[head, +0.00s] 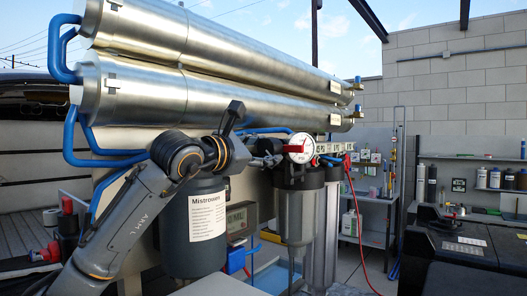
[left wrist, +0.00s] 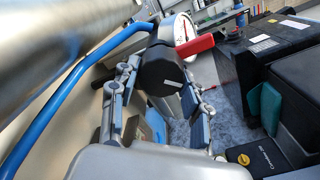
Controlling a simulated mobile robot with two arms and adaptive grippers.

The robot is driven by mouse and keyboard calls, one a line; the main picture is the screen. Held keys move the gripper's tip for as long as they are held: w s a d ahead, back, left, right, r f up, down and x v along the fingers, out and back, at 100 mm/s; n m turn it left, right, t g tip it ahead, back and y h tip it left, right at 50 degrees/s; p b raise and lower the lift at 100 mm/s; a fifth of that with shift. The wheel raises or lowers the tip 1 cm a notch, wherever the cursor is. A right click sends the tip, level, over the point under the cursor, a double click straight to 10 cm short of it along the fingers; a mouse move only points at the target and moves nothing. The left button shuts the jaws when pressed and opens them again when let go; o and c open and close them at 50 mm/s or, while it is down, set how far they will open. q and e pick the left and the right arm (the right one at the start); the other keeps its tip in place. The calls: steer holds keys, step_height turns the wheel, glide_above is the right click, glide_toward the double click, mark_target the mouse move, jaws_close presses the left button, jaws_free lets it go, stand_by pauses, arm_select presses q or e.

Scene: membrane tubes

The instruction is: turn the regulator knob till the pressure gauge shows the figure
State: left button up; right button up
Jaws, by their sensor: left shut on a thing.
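My left gripper (left wrist: 159,80) is shut on the knob, one finger on each side. In the head view my left gripper (head: 263,151) is small and dark, left of the gauge. My right gripper is not in view.
A dark canister labelled Mistrovent (head: 207,217) hangs below my left wrist, with a filter bowl (head: 299,210) to its right. Blue hoses (head: 68,135) run close to my arm. A red cable (head: 354,200) hangs at the right. A dark workbench (head: 460,245) stands further right.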

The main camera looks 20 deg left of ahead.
arm_select(q)
steer(key=o, duration=1.2)
steer(key=shift+c, duration=0.2)
steer(key=v, duration=1.2)
